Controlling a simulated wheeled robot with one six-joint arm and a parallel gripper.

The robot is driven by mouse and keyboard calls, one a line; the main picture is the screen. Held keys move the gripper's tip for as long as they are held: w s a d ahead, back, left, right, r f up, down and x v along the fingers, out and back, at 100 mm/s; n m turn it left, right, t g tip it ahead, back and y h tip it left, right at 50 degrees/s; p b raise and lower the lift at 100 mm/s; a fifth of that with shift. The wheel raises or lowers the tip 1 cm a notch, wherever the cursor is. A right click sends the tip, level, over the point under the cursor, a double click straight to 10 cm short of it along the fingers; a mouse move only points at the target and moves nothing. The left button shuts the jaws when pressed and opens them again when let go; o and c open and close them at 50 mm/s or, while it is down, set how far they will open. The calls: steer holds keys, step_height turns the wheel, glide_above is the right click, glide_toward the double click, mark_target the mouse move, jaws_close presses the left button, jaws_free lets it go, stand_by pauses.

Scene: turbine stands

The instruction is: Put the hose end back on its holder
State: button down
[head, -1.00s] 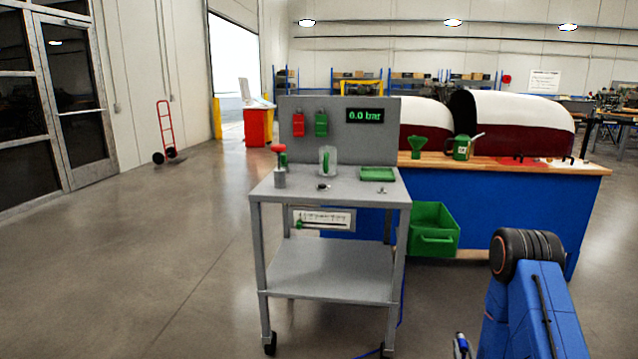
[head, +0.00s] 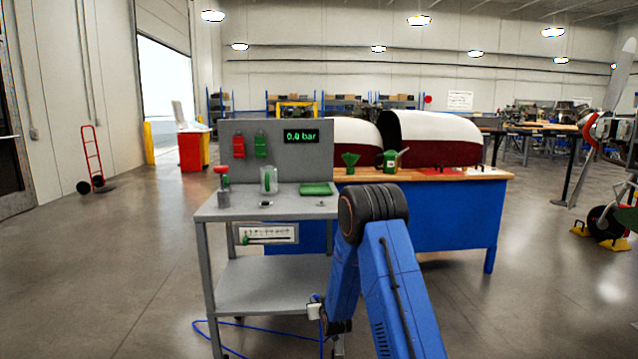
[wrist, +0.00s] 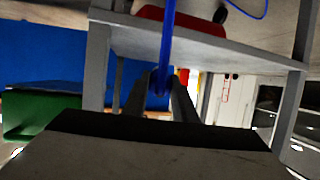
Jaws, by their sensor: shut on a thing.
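In the wrist view my gripper (wrist: 160,85) is shut on the blue hose (wrist: 167,35), which runs up the picture from between the fingers. The hose end itself is not clearly seen in the jaws. In the head view the blue hose (head: 250,325) lies on the floor by the grey cart (head: 270,294). My blue arm stands in front of the cart's right side, with its end low by the lower shelf; the fingertips are not clear there. I cannot make out the hose holder for certain.
The cart's top holds a red-topped valve (head: 222,175), a clear jar (head: 268,180) and a green tray (head: 316,189). A back panel (head: 290,165) carries red and green tags and a display. A blue workbench (head: 460,215) stands behind. Floor to the left is open.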

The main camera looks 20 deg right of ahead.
steer(key=s+d+r+g, duration=0.2)
steer(key=d+r, duration=0.1)
steer(key=r, duration=0.5)
steer(key=s+d+r+m+g, duration=0.1)
steer(key=s+d+r+g, duration=0.1)
steer(key=r, duration=0.7)
steer(key=shift+s+d+r, duration=0.2)
steer(key=shift+s+d, duration=0.4)
steer(key=shift+s+r+g, duration=0.2)
steer(key=shift+r+g, duration=0.1)
steer(key=shift+r, duration=0.2)
